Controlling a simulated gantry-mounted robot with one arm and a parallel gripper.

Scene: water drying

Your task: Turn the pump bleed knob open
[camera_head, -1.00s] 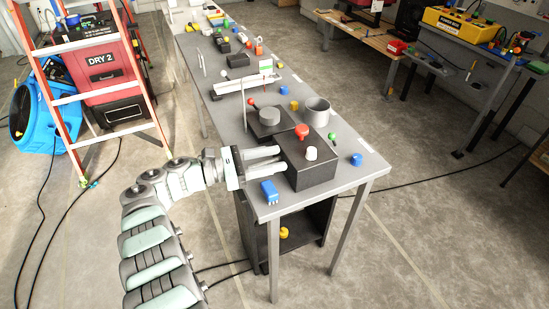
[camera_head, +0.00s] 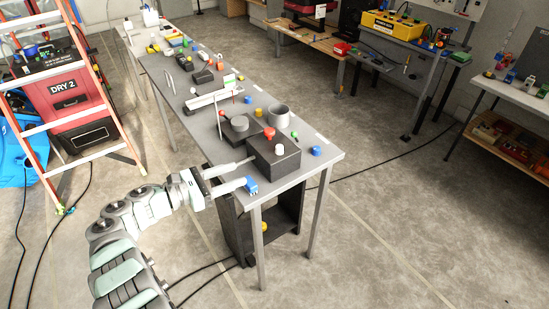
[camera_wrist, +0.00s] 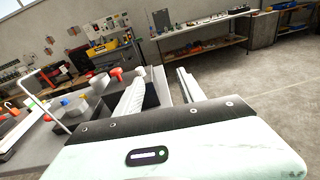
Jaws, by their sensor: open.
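A dark box (camera_head: 275,161) stands at the near end of the grey bench. A red knob (camera_head: 269,133) and a white knob (camera_head: 280,149) sit on its top; I cannot tell which is the pump bleed knob. In the wrist view the red knob (camera_wrist: 116,74) and white knob (camera_wrist: 141,72) show near the left finger. My gripper (camera_head: 250,171) is open and empty, at the box's left side. Its fingers are spread, with part of the dark box (camera_wrist: 152,96) seen between them in the wrist view. I cannot tell whether a finger touches the box.
A small blue block (camera_head: 251,186) lies by the lower finger at the bench corner. A round grey pot (camera_head: 278,116), a blue cap (camera_head: 316,151) and a green-topped piece (camera_head: 294,136) stand near the box. The floor right of the bench (camera_head: 330,157) is mostly clear.

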